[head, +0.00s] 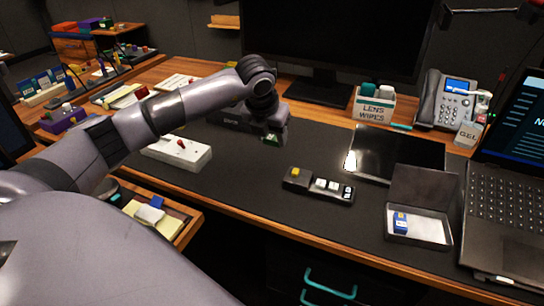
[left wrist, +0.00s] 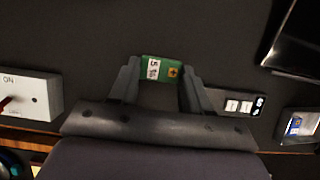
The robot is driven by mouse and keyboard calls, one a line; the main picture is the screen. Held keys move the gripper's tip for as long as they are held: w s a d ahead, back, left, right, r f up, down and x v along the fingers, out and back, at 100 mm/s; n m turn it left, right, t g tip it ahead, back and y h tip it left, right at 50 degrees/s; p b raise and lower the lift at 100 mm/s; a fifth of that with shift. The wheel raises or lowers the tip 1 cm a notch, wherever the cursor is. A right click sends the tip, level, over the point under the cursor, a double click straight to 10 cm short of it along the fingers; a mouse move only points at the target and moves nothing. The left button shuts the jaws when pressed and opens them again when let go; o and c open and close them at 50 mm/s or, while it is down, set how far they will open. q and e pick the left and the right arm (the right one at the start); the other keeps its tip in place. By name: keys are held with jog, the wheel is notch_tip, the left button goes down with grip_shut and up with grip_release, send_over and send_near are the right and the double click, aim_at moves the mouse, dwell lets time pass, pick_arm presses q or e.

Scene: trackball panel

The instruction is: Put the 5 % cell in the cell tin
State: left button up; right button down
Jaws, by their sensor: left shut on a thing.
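My left gripper (head: 272,138) is above the dark desk mat and is shut on a small green cell marked 5 % (left wrist: 160,69). In the left wrist view the cell sits between the two fingertips (left wrist: 158,80), its label facing the camera. In the head view only a bit of green shows at the fingertips. The cell tin (head: 418,228) stands open at the right of the mat, with its dark lid raised. A blue cell (head: 400,222) stands inside it at the left. The tin also shows at the right edge of the left wrist view (left wrist: 302,140). My right gripper is not seen.
A black holder (head: 318,187) with a yellow piece and several white pieces lies between gripper and tin. A white switch box (head: 178,153) is left of the gripper. A black tablet (head: 395,153) lies behind the tin, and a laptop (head: 505,205) stands at its right.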

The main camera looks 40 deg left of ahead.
aim_at(274, 162)
pick_arm(q)
jog(key=shift+f, duration=3.2)
jog(key=shift+f, duration=0.1)
jog(key=shift+f+b, duration=0.15)
jog(key=shift+b, duration=0.2)
jog(key=o, duration=1)
jog(key=shift+o, duration=0.2)
jog(key=shift+r, duration=0.2)
